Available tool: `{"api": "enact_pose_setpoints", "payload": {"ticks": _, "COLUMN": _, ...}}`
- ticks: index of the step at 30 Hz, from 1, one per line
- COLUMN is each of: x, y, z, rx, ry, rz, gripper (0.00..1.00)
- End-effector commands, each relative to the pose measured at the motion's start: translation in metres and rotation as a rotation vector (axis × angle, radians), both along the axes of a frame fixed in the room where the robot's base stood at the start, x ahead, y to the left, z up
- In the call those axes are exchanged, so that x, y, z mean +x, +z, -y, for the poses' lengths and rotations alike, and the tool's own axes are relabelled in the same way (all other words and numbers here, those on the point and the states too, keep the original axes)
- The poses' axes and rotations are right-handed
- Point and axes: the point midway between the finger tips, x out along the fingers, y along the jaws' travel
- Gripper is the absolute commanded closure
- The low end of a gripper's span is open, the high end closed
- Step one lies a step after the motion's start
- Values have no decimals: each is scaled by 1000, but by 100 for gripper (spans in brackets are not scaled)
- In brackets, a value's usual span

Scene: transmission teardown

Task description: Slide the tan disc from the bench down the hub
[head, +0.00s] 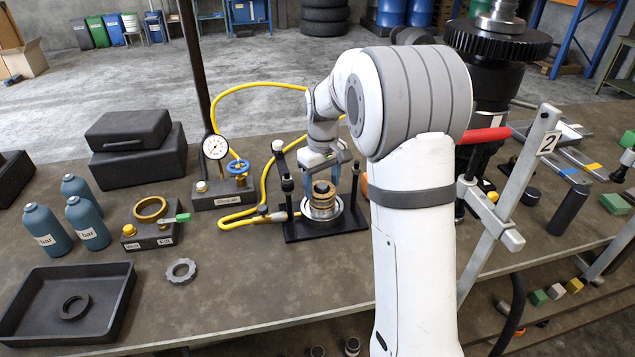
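The hub (322,209) stands upright on a dark fixture with a pale round base. A brown-tan ring-shaped piece (322,188) sits at the top of its stack; I cannot tell for certain that this is the tan disc. No other clearly tan disc shows on the bench. My gripper (321,180) points down right over the hub. Its bluish fingers are spread to either side, close to the top of the stack. I cannot tell whether they touch the tan piece or stand clear of it.
A yellow hose (264,170) loops behind the fixture to a gauge block (221,192). The bench (265,285) is clear in front of the fixture.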

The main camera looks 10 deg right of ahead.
Motion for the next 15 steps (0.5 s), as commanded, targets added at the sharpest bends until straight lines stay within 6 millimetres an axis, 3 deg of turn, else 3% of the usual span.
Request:
{"api": "enact_pose_setpoints", "payload": {"ticks": 8, "x": 0, "y": 0, "z": 0, "rx": 0, "ry": -1, "rz": 0, "gripper": 14}}
{"api": "enact_pose_setpoints", "payload": {"ticks": 15, "x": 0, "y": 1, "z": 1, "rx": 0, "ry": -1, "rz": 0, "gripper": 14}}
